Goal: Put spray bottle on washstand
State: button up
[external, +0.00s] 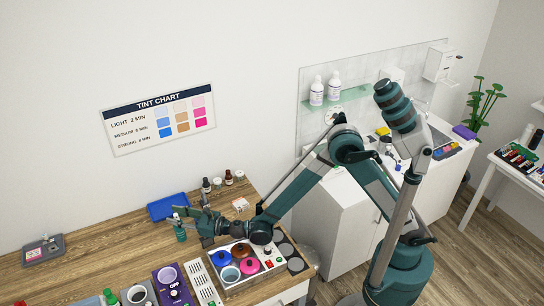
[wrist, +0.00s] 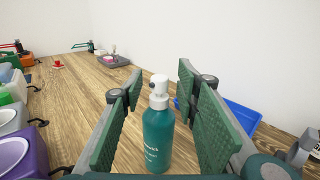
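A teal spray bottle (external: 180,232) with a white pump head stands upright on the wooden table, at the left end of my arm. In the wrist view the spray bottle (wrist: 158,138) is between the two green finger pads. My gripper (external: 190,224) is open, with a finger on each side of the bottle; in the wrist view gaps show beside it.
A blue tray (external: 167,207) lies behind the bottle. In front are a tray of coloured pots (external: 227,273) and a purple device (external: 167,277). A grey tray (external: 43,250) lies far left. A glass shelf with white bottles (external: 317,92) hangs above the washstand, which carries small items.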

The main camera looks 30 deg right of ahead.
jog(key=shift+c, duration=0.2)
dwell(0.4)
grip_shut()
jog(key=shift+r, duration=0.1)
jog(key=shift+r+p, duration=1.05)
jog(key=shift+r, duration=3.9)
